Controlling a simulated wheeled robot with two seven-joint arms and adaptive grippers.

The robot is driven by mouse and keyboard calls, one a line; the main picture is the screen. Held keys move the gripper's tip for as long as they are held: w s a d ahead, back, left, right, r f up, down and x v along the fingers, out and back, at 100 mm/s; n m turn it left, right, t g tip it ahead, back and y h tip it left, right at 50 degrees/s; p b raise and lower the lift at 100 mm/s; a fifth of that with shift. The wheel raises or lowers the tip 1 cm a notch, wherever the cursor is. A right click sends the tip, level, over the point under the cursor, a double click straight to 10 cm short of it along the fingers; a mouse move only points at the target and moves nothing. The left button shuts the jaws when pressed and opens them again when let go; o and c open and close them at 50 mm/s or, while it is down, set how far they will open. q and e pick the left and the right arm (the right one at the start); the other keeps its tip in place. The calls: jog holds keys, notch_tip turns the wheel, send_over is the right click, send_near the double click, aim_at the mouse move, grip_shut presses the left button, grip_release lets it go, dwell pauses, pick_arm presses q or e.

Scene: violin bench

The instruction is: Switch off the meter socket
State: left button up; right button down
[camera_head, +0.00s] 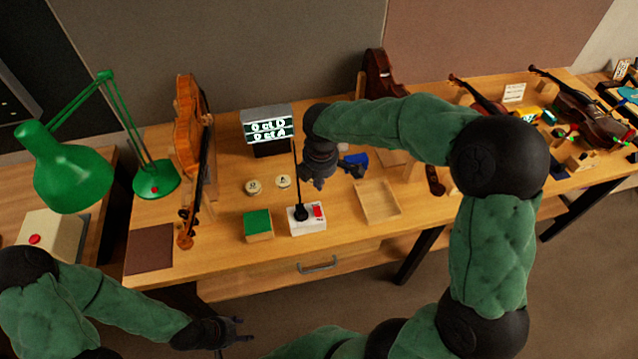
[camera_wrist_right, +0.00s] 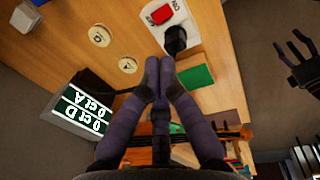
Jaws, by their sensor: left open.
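The meter socket (camera_head: 305,229) is a white block at the bench's front edge, with a red switch (camera_head: 318,211) and a black plug (camera_head: 301,213). In the right wrist view the red switch (camera_wrist_right: 159,15) lies beyond the fingertips, past the plug (camera_wrist_right: 175,40). The switch's position is unclear. The meter (camera_head: 268,128) behind shows lit text. My right gripper (camera_head: 318,184) is above the bench, behind the socket and apart from the switch; its fingertips (camera_wrist_right: 160,72) are together and empty. My left gripper (camera_head: 240,330) is open and empty, in front of the bench.
A green-topped block (camera_head: 257,224) stands left of the socket, a shallow wooden tray (camera_head: 377,202) right of it. Two round discs (camera_head: 253,187) lie behind. A violin (camera_head: 188,130) and green lamp (camera_head: 65,165) stand left. A dark cable rises from the plug.

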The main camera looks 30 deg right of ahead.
aim_at(316, 206)
jog(key=w+b, duration=0.1)
jog(key=b, duration=0.2)
jog(key=shift+w+d, duration=0.1)
jog(key=shift+w, duration=0.05)
dwell(0.4)
jog(key=f+b, duration=0.1)
jog(key=f, duration=0.3)
jog(key=w+f+b, duration=0.1)
jog(key=f, duration=0.4)
jog(key=f+b, duration=0.1)
jog(key=f, duration=0.3)
jog(key=shift+w+d+f+b, duration=0.2)
jog(key=shift+w+f+b, duration=0.1)
jog(key=shift+b, duration=0.05)
jog(key=shift+f, duration=0.15)
